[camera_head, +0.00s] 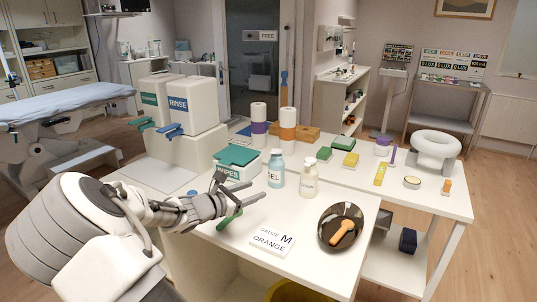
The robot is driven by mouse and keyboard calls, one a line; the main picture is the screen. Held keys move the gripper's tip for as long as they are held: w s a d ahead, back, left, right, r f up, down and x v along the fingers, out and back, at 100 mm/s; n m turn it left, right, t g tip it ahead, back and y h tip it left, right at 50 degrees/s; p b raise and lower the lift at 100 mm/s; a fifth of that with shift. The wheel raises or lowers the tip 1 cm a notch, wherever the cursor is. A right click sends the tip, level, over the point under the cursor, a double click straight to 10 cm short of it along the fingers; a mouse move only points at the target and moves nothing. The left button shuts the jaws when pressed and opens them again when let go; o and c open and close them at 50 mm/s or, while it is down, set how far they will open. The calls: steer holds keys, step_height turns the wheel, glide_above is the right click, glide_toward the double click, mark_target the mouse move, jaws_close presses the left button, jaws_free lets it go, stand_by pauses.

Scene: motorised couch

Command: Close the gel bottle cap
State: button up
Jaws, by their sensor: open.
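The gel bottle (276,174) is pale blue with a white label reading GEL. It stands upright on the white table, right of the wipes box. Its pale top shows, but the cap is too small to tell whether it is open or shut. My gripper (231,196) is at the left front of the bottle, its fingers spread and empty. It is apart from the bottle, with bare table between them.
A cream bottle (309,180) stands right of the gel bottle. The wipes box (234,171) with a teal lid is behind my gripper. A green item (229,220) lies below my fingers. A white ORANGE card (272,239) and a dark bowl (341,228) lie in front.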

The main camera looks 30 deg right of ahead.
mark_target(276, 151)
steer(key=w+a+r+n+t+h, duration=0.1)
steer(key=w+a+r+n+t, duration=0.2)
steer(key=w+n, duration=0.1)
steer(key=b+x, duration=0.1)
steer(key=x, duration=1.6)
steer(key=shift+d+b, duration=0.3)
steer(key=shift+r, duration=0.1)
steer(key=shift+c, duration=0.3)
jaws_close()
